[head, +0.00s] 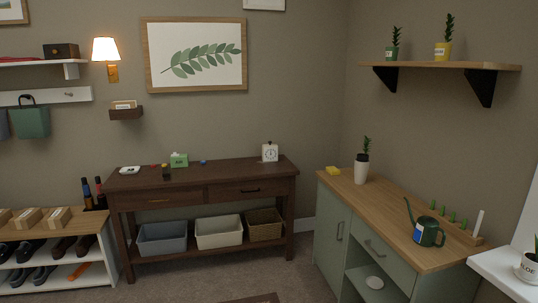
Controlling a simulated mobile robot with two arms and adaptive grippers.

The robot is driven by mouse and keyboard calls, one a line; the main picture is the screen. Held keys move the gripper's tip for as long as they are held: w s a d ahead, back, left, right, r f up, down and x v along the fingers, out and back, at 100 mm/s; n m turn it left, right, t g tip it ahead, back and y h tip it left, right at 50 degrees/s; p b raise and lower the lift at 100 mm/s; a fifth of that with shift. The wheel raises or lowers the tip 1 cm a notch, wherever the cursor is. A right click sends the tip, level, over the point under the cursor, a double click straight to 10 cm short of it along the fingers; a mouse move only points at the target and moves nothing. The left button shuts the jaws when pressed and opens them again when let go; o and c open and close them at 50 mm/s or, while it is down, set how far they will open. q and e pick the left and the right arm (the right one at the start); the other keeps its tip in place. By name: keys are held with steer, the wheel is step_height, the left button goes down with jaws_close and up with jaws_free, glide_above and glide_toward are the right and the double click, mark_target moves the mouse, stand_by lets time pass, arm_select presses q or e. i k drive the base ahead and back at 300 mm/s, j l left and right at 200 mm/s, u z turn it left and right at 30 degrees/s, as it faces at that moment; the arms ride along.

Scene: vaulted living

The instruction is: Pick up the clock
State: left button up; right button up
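A small white clock (270,152) with a round dial stands upright near the right end of a dark wooden console table (225,174) against the back wall. Nothing touches it, and there is bare tabletop to its left. Neither of my grippers shows in the head view.
The console also holds a green tissue box (179,160), a white dish (130,170) and small items. A green cabinet (332,234) with a watering can (426,231) stands at right; a shoe rack (60,265) stands at left.

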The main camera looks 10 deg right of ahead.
mark_target(267, 149)
steer(key=i+z, duration=0.15)
steer(key=z, duration=0.35)
steer(key=i, duration=3.65)
steer(key=l, duration=0.1)
